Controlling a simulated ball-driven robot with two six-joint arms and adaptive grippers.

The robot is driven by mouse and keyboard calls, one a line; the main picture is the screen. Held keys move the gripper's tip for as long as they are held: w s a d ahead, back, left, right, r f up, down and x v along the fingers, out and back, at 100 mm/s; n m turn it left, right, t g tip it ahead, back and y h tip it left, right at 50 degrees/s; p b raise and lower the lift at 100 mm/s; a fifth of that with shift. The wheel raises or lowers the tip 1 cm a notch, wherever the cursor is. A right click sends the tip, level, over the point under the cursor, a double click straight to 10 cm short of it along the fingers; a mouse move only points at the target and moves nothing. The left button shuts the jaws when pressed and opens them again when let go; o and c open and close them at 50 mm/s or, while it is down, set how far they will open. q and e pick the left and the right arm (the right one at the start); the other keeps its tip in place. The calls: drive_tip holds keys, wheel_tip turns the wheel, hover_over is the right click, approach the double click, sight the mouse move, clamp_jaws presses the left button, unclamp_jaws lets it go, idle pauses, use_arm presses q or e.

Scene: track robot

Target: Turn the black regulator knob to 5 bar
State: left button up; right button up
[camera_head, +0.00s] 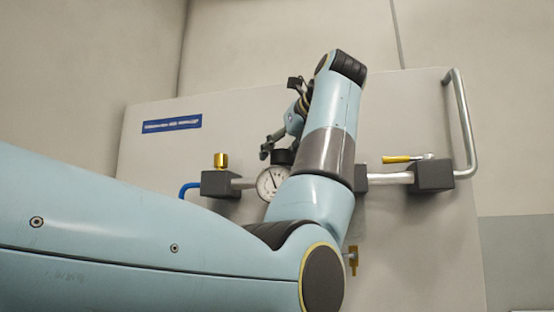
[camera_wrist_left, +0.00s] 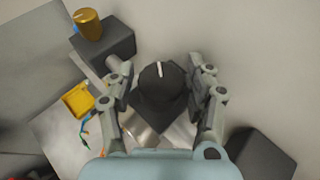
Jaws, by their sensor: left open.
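The black regulator knob (camera_wrist_left: 160,77) with a white pointer line shows in the left wrist view on a dark block. The line points nearly straight up in that view. My left gripper (camera_wrist_left: 164,88) is open, with one finger on each side of the knob; I cannot tell whether either touches it. In the head view the knob (camera_head: 282,157) is partly hidden behind my left arm, and only part of the left gripper (camera_head: 269,144) shows. The round white pressure gauge (camera_head: 268,185) is below the knob, partly covered by my arm; its reading is too small to tell.
A light panel (camera_head: 150,165) carries the pipe. A brass knob (camera_head: 221,160) tops the left block (camera_head: 220,184). A yellow-handled valve (camera_head: 404,158) sits by the right block (camera_head: 433,175). A bent metal pipe (camera_head: 463,120) rises there. A brass fitting (camera_head: 353,260) hangs below.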

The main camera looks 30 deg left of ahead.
use_arm(q)
drive_tip(key=shift+w+a+f, duration=0.1)
drive_tip(key=shift+w, duration=0.05)
drive_tip(key=c, duration=0.5)
drive_tip(key=shift+c, duration=2.1)
drive_tip(key=shift+m+t+h, duration=0.7)
drive_tip(key=shift+m+t, duration=0.1)
drive_tip(key=shift+t, duration=0.1)
drive_tip(key=shift+m+t+h, duration=0.6)
drive_tip(key=shift+m+h, duration=0.2)
drive_tip(key=shift+m, duration=0.2)
drive_tip(key=shift+m+t+h, duration=0.4)
drive_tip(key=shift+m+h, duration=0.1)
use_arm(e)
drive_tip(key=shift+s+d, duration=0.1)
drive_tip(key=shift+d, duration=0.45)
